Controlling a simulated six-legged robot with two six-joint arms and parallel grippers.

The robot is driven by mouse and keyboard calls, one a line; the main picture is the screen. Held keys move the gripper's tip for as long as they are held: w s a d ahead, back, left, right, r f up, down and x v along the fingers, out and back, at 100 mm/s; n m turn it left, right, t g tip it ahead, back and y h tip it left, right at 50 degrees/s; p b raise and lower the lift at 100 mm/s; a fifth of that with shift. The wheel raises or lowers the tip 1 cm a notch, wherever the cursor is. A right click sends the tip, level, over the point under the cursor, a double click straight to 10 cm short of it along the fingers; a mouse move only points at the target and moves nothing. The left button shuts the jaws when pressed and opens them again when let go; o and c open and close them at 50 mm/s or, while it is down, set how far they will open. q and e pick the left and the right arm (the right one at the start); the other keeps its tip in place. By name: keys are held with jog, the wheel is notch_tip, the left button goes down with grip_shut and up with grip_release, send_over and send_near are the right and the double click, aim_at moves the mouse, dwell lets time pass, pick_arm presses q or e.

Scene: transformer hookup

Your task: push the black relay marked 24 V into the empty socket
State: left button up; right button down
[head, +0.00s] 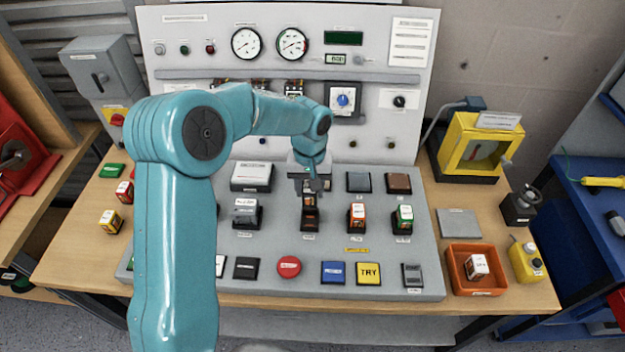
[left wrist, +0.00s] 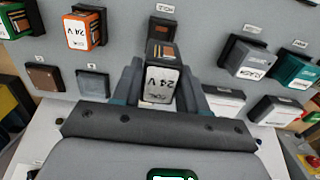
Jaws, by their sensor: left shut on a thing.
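My left gripper (head: 310,184) is shut on the black relay (head: 309,200), over the middle of the sloping grey panel. In the left wrist view the relay (left wrist: 161,84) sits between the two fingers, its white "24 V" label appearing upside down and its copper-coloured parts facing away from the palm. The dark empty socket (head: 310,222) is just in front of and below the relay; it also shows in the left wrist view (left wrist: 162,30), partly covered by the relay. I cannot tell whether relay and socket touch. My right gripper is not in view.
Buttons, including a red one (head: 289,267), line the panel front. An orange tray (head: 451,276) holding a white-topped block sits right.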

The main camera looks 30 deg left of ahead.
aim_at(310, 202)
pick_arm(q)
jog(key=shift+w+d+f, duration=0.1)
jog(key=shift+a, duration=0.2)
jog(key=shift+f+b, duration=0.15)
jog(key=shift+b, duration=0.2)
jog(key=shift+d+f+b, duration=0.1)
jog(key=shift+f+b, duration=0.5)
jog(key=shift+f, duration=0.1)
jog(key=f+b, duration=0.2)
jog(key=shift+s+f, duration=0.2)
jog(key=shift+f, duration=0.2)
jog(key=shift+w+f+b, duration=0.1)
jog(key=shift+f+b, duration=0.65)
